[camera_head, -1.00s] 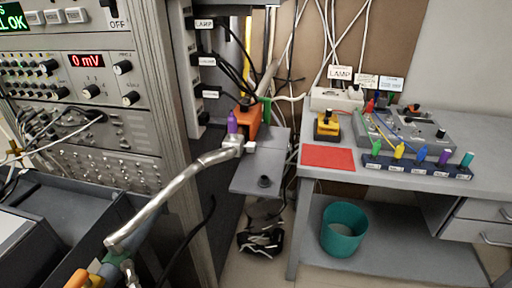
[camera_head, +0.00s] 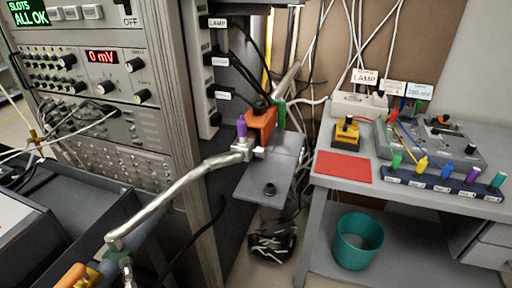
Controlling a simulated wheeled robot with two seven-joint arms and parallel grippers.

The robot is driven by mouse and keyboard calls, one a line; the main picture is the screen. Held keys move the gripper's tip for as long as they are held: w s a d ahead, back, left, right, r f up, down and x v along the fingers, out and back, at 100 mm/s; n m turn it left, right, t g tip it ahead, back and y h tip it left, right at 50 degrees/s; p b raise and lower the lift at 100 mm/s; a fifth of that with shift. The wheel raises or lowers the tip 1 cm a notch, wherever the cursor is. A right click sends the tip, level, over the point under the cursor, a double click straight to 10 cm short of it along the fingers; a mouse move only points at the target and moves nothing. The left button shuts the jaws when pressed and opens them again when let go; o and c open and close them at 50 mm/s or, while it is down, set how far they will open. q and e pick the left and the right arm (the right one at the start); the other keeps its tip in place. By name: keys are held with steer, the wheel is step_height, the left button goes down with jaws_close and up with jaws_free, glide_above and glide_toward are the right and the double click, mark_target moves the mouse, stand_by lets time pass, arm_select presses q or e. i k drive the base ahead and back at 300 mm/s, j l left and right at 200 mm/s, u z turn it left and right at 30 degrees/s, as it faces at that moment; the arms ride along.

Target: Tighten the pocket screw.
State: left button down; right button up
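I cannot tell whether this knob is the pocket screw. A grey plate (camera_head: 265,165) lies just right of the fitting and has a small black round knob (camera_head: 269,188) on it. An orange block (camera_head: 262,124) with a green piece (camera_head: 280,113) beside it sits behind the plate.
A rack with a 0 mV display (camera_head: 102,57) stands at left. A grey bench at right holds a red mat (camera_head: 343,166), a yellow-and-black device (camera_head: 346,131) and a row of coloured plugs (camera_head: 444,181). A teal bin (camera_head: 358,241) stands beneath. Black cables hang near the plate.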

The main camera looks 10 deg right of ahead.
mark_target(260, 152)
steer(key=l+u, duration=1.3)
steer(key=k+l+u, duration=0.15)
steer(key=l+u, duration=0.3)
steer(key=k+l+u, duration=0.25)
steer(key=l+u, duration=0.15)
steer(key=k+l+u, duration=0.2)
steer(key=l+u, duration=0.25)
